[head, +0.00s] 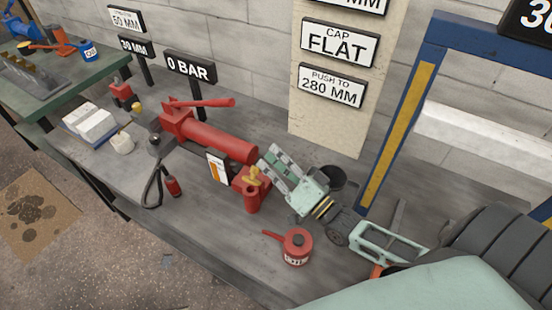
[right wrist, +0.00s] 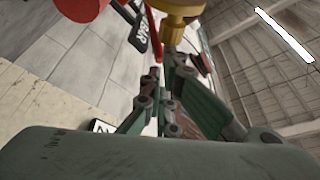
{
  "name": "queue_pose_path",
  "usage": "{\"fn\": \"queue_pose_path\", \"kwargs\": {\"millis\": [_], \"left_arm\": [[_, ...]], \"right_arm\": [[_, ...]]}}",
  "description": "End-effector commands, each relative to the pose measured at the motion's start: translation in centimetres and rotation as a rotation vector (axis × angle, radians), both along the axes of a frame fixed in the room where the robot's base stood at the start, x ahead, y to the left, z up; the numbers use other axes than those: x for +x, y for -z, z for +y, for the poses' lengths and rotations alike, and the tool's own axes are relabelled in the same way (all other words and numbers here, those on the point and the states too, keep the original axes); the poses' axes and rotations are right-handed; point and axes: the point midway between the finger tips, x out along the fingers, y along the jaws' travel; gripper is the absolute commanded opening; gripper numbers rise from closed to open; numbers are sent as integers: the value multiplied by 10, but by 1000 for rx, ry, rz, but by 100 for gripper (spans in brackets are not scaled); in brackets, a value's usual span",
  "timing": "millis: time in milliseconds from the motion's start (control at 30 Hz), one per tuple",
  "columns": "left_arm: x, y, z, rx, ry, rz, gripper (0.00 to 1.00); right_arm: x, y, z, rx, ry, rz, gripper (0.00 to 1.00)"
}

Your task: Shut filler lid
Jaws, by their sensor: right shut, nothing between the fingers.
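A brass-yellow fitting (head: 254,174), which looks like the filler lid, sits at the red block at the front end of the red pump cylinder (head: 222,140). A short red upright cylinder (head: 251,200) stands just below it. I cannot tell whether the lid is raised or seated. My right gripper (head: 272,157), pale green, is shut and empty, just right of the brass fitting. In the right wrist view, a brass part (right wrist: 178,8) is at the top edge, just beyond the fingers (right wrist: 172,62); contact is unclear. My left gripper is not in view.
A red oil can (head: 297,247) stands on the grey bench in front of my right gripper. A dark cup (head: 332,177) stands behind it. A blue and yellow frame post (head: 400,125) rises at the right. A white tag (head: 217,168) hangs by the pump.

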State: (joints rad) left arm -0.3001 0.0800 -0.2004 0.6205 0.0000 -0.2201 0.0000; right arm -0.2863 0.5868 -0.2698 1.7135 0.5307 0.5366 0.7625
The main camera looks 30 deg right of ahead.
Motion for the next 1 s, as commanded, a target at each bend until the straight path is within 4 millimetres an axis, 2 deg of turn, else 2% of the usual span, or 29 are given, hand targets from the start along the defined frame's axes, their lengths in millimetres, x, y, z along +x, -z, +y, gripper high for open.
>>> {"fn": "queue_pose_path", "kwargs": {"millis": [600,1000], "left_arm": [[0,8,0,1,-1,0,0],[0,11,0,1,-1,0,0]], "right_arm": [[-20,-5,35,-457,0,-267,0],[-26,-4,44,-583,0,-344,0]]}}
